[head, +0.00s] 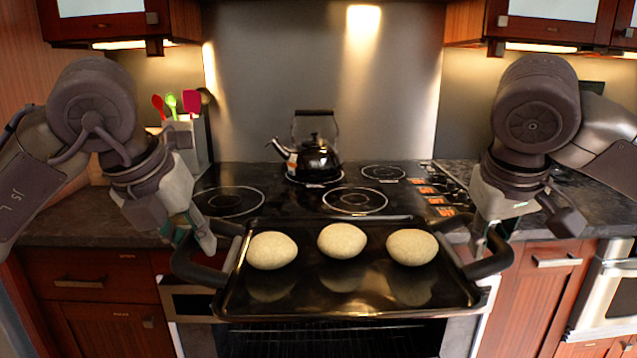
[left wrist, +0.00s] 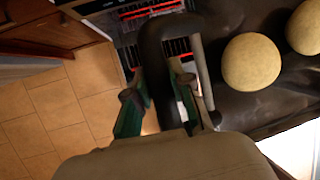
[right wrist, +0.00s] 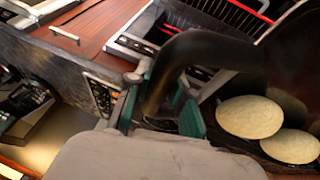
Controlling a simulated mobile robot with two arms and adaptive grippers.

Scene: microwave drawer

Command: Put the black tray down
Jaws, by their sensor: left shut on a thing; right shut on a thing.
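The black tray (head: 345,299) is in the middle of the head view, held in front of the stove's front edge at about cooktop height. Three round pale buns (head: 342,241) lie in a row on it. My left gripper (head: 196,240) is shut on the tray's left handle; the handle (left wrist: 152,60) passes between its fingers in the left wrist view. My right gripper (head: 487,240) is shut on the right handle, which also shows between the fingers in the right wrist view (right wrist: 172,70). The tray looks about level.
The black cooktop (head: 285,205) behind the tray has free burners at the front. A black kettle (head: 315,158) stands on a back burner. A utensil holder (head: 184,135) stands at the back left. Below the tray is the oven with a rack (head: 330,340). Countertop (head: 90,220) flanks the stove.

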